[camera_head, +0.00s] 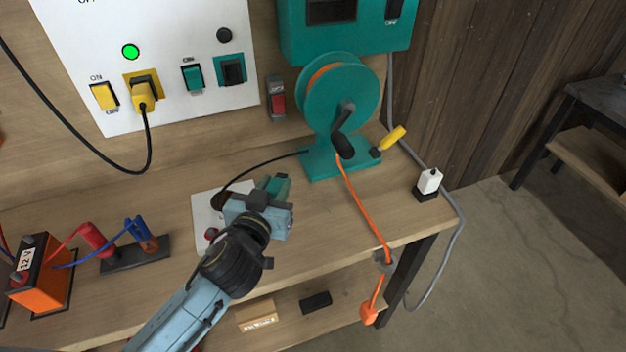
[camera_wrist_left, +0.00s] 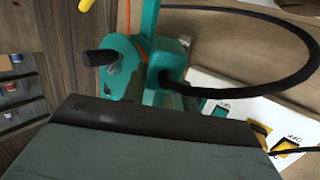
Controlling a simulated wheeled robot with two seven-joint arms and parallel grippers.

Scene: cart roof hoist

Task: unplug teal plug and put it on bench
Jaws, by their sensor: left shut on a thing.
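The teal plug (camera_head: 279,184) is held in my left gripper (camera_head: 268,197), which is shut on it over the bench (camera_head: 330,210). I cannot tell whether the plug touches the bench top. In the left wrist view the teal plug (camera_wrist_left: 170,60) shows with its thick black cable looping right. The cable runs to the teal winch (camera_head: 322,160) at the back of the bench. The teal socket (camera_head: 232,70) on the white panel (camera_head: 175,105) is empty. My right gripper is not in view.
A yellow plug (camera_head: 143,95) sits in the panel. A white sheet (camera_head: 203,205) lies partly behind my left gripper. An orange battery (camera_head: 42,270) and a clamp stand (camera_head: 135,258) are at left. An orange rope (camera_head: 362,205) crosses the bench's right part. A white block (camera_head: 429,180) stands near the right edge.

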